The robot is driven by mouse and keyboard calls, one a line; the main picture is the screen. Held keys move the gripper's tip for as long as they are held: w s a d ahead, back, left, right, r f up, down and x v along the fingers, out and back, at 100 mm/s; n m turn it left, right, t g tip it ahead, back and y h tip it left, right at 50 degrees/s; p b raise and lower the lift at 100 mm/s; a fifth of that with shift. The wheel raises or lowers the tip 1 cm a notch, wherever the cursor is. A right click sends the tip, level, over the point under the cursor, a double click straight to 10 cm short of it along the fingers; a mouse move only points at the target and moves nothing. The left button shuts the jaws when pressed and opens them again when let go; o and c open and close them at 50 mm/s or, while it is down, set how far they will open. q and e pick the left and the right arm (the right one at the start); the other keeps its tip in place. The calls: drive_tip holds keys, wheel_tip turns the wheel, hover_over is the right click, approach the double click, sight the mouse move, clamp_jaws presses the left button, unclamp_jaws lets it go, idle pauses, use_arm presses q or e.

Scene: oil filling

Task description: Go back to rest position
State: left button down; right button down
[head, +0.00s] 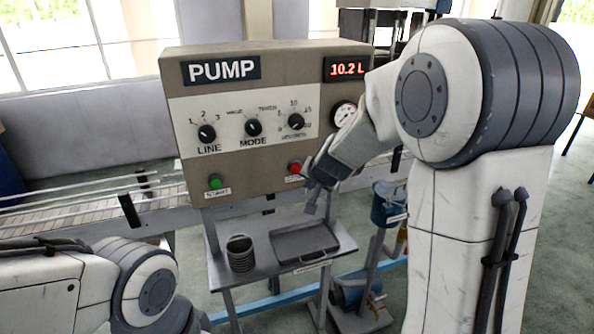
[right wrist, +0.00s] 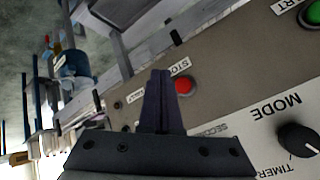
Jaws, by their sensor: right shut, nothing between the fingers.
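My right gripper (head: 318,188) is shut and empty in front of the lower right of the pump panel (head: 240,165). Its closed fingers (right wrist: 161,100) point past the red stop button (right wrist: 184,86) in the right wrist view, and I cannot tell whether they touch the panel. In the head view the red button (head: 295,167) is just left of the gripper, and the green start button (head: 215,181) is further left. The display (head: 346,68) reads 10.2 L. My left arm comes in at the lower left; its gripper is out of view.
Below the panel, a shelf (head: 222,279) holds a dark ribbed cup (head: 240,252) and a dark tray (head: 300,262). A conveyor (head: 90,205) runs behind on the left. Blue equipment (head: 388,203) stands on the right behind my arm. Three knobs sit on the panel front.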

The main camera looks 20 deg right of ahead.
drive_tip(key=s+a+f+n+g+y+b, duration=0.2)
drive_tip(key=s+a+f+n, duration=0.15)
drive_tip(key=s+a, duration=0.5)
drive_tip(key=s+a+f+n+g+y+b, duration=0.25)
drive_tip(key=s+a+n, duration=0.25)
drive_tip(key=s+a, duration=0.4)
drive_tip(key=s+f+n+g+h+b, duration=0.2)
drive_tip(key=s+n, duration=0.5)
drive_tip(key=s, duration=1)
wheel_tip(320, 180, down, 2)
drive_tip(key=shift+a+f+g+h, duration=0.15)
drive_tip(key=shift+a+g+h, duration=0.25)
drive_tip(key=shift+g, duration=0.75)
